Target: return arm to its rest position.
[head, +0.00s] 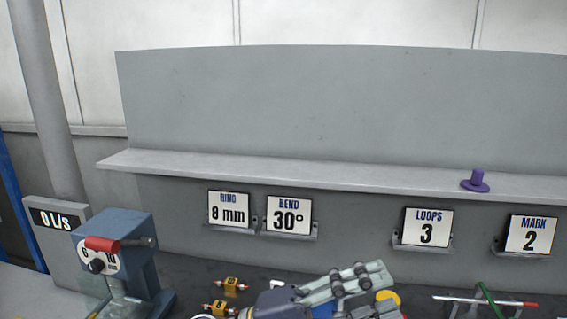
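One gripper of mine, the left (372,293), shows at the bottom edge, its dark wrist at left and its grey fingers pointing right. A gap shows between the upper finger and the lower one, which is cut off by the frame. A yellow round thing (388,297) shows at the gap near the fingertips; I cannot tell whether it is touched or lies behind. My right gripper is not in view. No rest position is marked in view.
A blue machine with a red handle (103,244) stands at left beside a "0 l/s" display (57,219). Small brass-coloured parts (231,285) lie on the dark bench. A shelf (300,172) holds a purple peg (477,181) above several sign cards (288,215).

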